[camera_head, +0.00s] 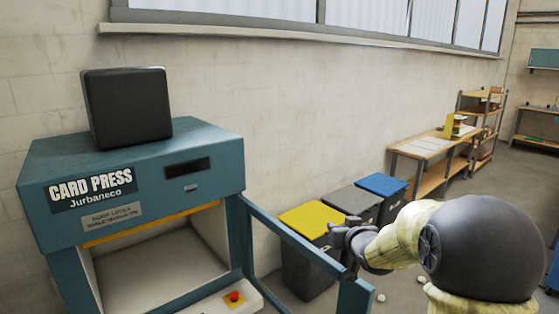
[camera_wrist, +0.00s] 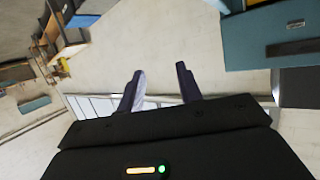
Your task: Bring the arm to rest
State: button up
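My gripper shows in the head view (camera_head: 340,235) at the end of my raised arm, right of the card press (camera_head: 200,142). In the wrist view my gripper (camera_wrist: 160,85) has its two fingers spread apart with nothing between them; only wall and window lie beyond. The card press is a teal machine with a dark box on top, and its upper corner shows at the right of the wrist view (camera_wrist: 245,40). My gripper appears apart from the press and its blue rail (camera_head: 290,238).
Bins with yellow (camera_head: 311,219), grey (camera_head: 352,199) and blue (camera_head: 382,184) lids stand along the wall behind my gripper. A red button (camera_head: 234,296) sits on the press's front ledge. A workbench (camera_head: 432,148) and shelves stand farther back. Floor is open at the right.

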jog(key=s+f+g+b, duration=0.2)
jog(key=s+f, duration=0.4)
jog(key=s, duration=0.4)
jog(key=s+f+m+g+h+b, duration=0.1)
jog(key=s+f+g, duration=0.4)
jog(key=s, duration=0.5)
jog(key=s+f+g+h+b, duration=0.1)
jog(key=s+f+g+b, duration=0.2)
jog(key=s+f, duration=0.5)
jog(key=shift+s+a+f+g, duration=0.3)
jog(key=shift+s+g, duration=0.4)
jog(key=shift+s, duration=0.4)
jog(key=shift+w, duration=0.1)
